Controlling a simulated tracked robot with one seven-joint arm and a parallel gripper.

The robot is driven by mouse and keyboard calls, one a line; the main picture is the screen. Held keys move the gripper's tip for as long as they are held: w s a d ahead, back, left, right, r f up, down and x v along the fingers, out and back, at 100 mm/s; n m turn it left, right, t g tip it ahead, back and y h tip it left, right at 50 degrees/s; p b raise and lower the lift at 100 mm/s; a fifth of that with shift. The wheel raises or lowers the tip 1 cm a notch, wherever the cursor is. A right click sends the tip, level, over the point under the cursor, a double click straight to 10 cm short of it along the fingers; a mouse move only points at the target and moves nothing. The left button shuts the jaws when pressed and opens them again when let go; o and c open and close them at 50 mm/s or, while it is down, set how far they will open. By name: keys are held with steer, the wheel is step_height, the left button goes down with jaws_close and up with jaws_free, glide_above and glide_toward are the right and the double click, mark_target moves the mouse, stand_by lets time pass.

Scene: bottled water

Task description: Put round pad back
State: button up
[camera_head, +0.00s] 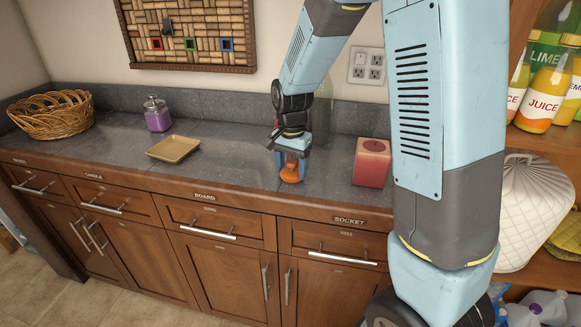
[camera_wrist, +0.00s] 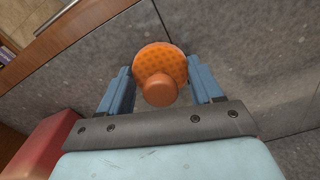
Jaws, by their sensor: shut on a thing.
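The orange round pad (camera_head: 290,175) is at my gripper (camera_head: 291,162), low over the grey counter, between a tan square dish and a red block. In the wrist view the pad (camera_wrist: 160,58) shows as a dotted orange disc with a brown-orange knob on the near side. My gripper (camera_wrist: 161,82) has one blue finger on each side of the pad and is shut on it. I cannot tell whether the pad touches the counter.
The tan square dish (camera_head: 173,149) lies left of my gripper. The red block (camera_head: 371,163) stands close on the right and shows in the wrist view (camera_wrist: 42,150). A purple jar (camera_head: 157,116) and a wicker basket (camera_head: 52,114) stand farther left. Counter between dish and gripper is clear.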

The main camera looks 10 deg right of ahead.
mark_target(292, 162)
steer(key=shift+f, duration=0.15)
steer(key=o, duration=1)
step_height(292, 162, up, 12)
steer(key=shift+r, duration=0.2)
steer(key=shift+s+d+r+n+t, duration=0.95)
steer(key=shift+s+d+r+n, duration=0.8)
steer(key=shift+s, duration=2)
steer(key=shift+s+d+r+n+t, duration=0.85)
steer(key=shift+s+d+r, duration=1)
steer(key=shift+s, duration=1.95)
steer(key=shift+s+d+r+n+t, duration=1.1)
steer(key=shift+s+d, duration=1.4)
steer(key=shift+s, duration=1.25)
